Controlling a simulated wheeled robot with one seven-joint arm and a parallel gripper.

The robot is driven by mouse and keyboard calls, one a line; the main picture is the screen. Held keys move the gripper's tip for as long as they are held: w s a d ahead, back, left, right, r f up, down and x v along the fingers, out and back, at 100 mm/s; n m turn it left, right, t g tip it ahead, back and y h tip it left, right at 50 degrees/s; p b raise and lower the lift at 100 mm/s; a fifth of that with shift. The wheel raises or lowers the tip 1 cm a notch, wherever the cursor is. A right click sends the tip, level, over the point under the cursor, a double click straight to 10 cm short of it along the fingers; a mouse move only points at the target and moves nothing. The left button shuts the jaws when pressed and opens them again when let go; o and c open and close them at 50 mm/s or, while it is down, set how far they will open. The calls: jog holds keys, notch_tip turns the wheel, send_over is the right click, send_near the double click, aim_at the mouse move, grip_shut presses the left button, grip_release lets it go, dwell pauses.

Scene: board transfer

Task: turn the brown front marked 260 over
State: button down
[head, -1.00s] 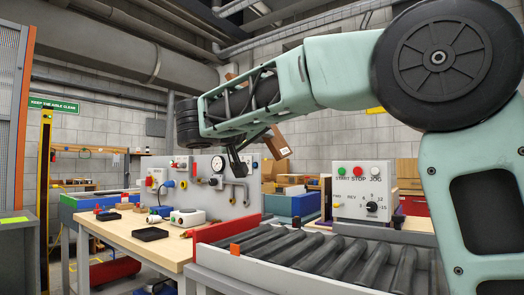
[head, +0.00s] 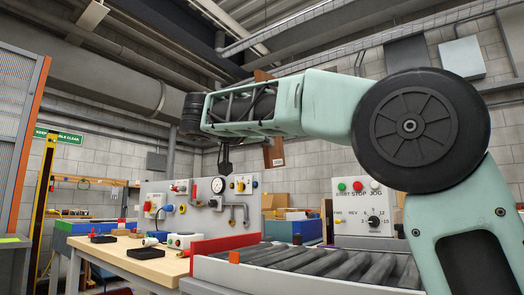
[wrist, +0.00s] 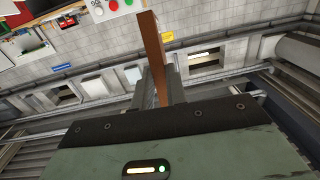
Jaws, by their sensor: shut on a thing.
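The brown front (wrist: 153,50) is held between the two grey fingers of my gripper (wrist: 160,76). In the wrist view I see it nearly edge-on, as a narrow brown strip reaching up and away from the fingers. In the head view the lower part of the brown front (head: 273,153) hangs below my arm, close to upright, with a small white label near its bottom end. A bit of it also shows above my arm. My arm hides the middle of it and most of my gripper there. I cannot read the marking 260.
A roller conveyor (head: 330,268) with a red end plate stands below the arm. A control box (head: 362,208) with buttons stands behind it. A wooden workbench (head: 140,266) with a grey gauge panel (head: 203,209) is at left. The air around the board looks free.

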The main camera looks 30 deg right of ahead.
jog(key=m+b, duration=1.2)
jog(key=m, duration=0.6)
jog(key=shift+r, duration=0.1)
